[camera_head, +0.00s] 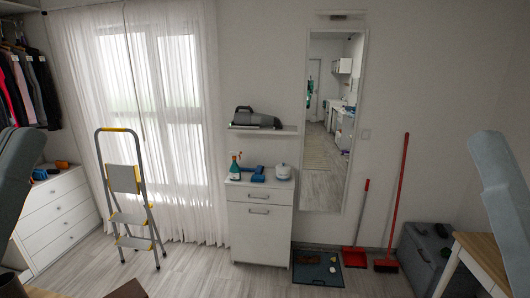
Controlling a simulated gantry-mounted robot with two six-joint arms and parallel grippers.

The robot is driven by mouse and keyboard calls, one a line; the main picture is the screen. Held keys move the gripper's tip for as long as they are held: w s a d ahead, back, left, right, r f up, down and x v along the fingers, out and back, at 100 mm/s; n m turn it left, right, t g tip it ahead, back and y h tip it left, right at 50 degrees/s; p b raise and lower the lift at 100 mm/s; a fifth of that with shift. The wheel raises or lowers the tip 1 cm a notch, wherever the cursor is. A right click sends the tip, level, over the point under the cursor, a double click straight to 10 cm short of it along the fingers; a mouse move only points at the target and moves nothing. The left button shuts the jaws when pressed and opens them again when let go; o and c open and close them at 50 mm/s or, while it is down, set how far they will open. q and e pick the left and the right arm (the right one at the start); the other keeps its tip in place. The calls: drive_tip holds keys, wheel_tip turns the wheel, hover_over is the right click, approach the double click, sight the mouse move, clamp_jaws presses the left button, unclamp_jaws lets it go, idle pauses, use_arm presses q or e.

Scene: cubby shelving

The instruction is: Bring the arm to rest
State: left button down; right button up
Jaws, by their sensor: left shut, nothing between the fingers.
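My left arm (18,172) comes in at the left edge, in front of the white drawer unit. A dark part at the bottom left corner appears to be my left gripper (12,286). It is shut with nothing held, low and cut off by the frame edge. My right arm (503,190) shows as a grey link at the right edge. Its gripper is out of view.
A stepladder (128,190) stands before the curtained window. A white cabinet (259,222) holds bottles and a blue item. A tray (318,266), red dustpan (355,257), red broom (386,264) and grey box (428,250) stand to its right. The middle floor is clear.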

wheel_tip(320, 180, up, 30)
drive_tip(key=p, duration=2.6)
drive_tip(key=shift+f, duration=0.15)
